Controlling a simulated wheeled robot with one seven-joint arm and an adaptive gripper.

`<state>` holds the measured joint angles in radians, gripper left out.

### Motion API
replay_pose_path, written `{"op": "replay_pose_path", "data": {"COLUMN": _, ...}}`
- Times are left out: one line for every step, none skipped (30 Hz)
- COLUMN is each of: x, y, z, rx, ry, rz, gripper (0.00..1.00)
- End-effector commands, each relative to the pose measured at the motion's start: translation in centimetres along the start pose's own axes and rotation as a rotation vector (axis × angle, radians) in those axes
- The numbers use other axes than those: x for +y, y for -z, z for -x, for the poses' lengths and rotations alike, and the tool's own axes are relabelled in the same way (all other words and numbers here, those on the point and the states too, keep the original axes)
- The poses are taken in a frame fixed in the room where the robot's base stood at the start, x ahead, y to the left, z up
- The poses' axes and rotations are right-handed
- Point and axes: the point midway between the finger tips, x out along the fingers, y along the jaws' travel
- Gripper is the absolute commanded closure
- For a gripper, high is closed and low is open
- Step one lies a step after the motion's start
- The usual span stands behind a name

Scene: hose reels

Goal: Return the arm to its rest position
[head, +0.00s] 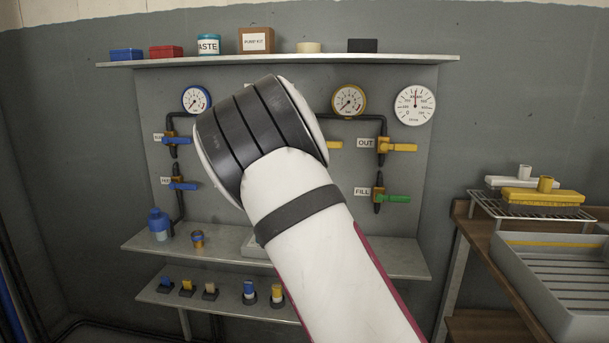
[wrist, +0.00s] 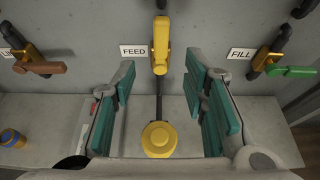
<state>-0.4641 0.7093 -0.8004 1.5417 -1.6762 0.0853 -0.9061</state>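My gripper (wrist: 160,68) is open in the wrist view, with teal pads on both fingers and nothing seen held between them. In the head view my white arm (head: 310,230) reaches up across the middle of the panel and hides the gripper and the FEED valve.
The FILL valve (head: 378,194) with a green handle is right of my arm. An upper shelf (head: 290,60) carries boxes and tubs. Lower shelves (head: 395,260) hold a blue bottle (head: 159,224) and several small fittings. A grey tray (head: 530,285) stands on a wooden bench at right.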

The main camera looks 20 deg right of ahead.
Motion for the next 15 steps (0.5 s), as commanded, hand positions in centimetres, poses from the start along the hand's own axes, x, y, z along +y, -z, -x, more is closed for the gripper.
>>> {"op": "replay_pose_path", "data": {"x": 0.0, "y": 0.0, "z": 0.0, "rx": 0.0, "ry": 0.0, "rz": 0.0, "gripper": 0.6}}
{"op": "replay_pose_path", "data": {"x": 0.0, "y": 0.0, "z": 0.0, "rx": 0.0, "ry": 0.0, "rz": 0.0, "gripper": 0.6}}
{"op": "replay_pose_path", "data": {"x": 0.0, "y": 0.0, "z": 0.0, "rx": 0.0, "ry": 0.0, "rz": 0.0, "gripper": 0.6}}
{"op": "replay_pose_path", "data": {"x": 0.0, "y": 0.0, "z": 0.0, "rx": 0.0, "ry": 0.0, "rz": 0.001, "gripper": 0.6}}
{"op": "replay_pose_path", "data": {"x": 0.0, "y": 0.0, "z": 0.0, "rx": 0.0, "ry": 0.0, "rz": 0.001, "gripper": 0.6}}
{"op": "replay_pose_path", "data": {"x": 0.0, "y": 0.0, "z": 0.0, "rx": 0.0, "ry": 0.0, "rz": 0.001, "gripper": 0.6}}
{"op": "replay_pose_path", "data": {"x": 0.0, "y": 0.0, "z": 0.0, "rx": 0.0, "ry": 0.0, "rz": 0.001, "gripper": 0.6}}
{"op": "replay_pose_path", "data": {"x": 0.0, "y": 0.0, "z": 0.0, "rx": 0.0, "ry": 0.0, "rz": 0.001, "gripper": 0.6}}
{"op": "replay_pose_path", "data": {"x": 0.0, "y": 0.0, "z": 0.0, "rx": 0.0, "ry": 0.0, "rz": 0.001, "gripper": 0.6}}
{"op": "replay_pose_path", "data": {"x": 0.0, "y": 0.0, "z": 0.0, "rx": 0.0, "ry": 0.0, "rz": 0.001, "gripper": 0.6}}
{"op": "replay_pose_path", "data": {"x": 0.0, "y": 0.0, "z": 0.0, "rx": 0.0, "ry": 0.0, "rz": -0.001, "gripper": 0.6}}
{"op": "replay_pose_path", "data": {"x": -0.2, "y": -0.1, "z": 0.1, "rx": 0.0, "ry": 0.002, "rz": -0.012, "gripper": 0.6}}
{"op": "replay_pose_path", "data": {"x": -0.5, "y": -0.2, "z": 0.2, "rx": -0.001, "ry": 0.006, "rz": -0.029, "gripper": 0.6}}
{"op": "replay_pose_path", "data": {"x": -0.9, "y": -0.4, "z": 0.4, "rx": -0.002, "ry": 0.012, "rz": -0.054, "gripper": 0.6}}
{"op": "replay_pose_path", "data": {"x": -1.7, "y": -0.7, "z": 0.8, "rx": -0.003, "ry": 0.023, "rz": -0.103, "gripper": 0.6}}
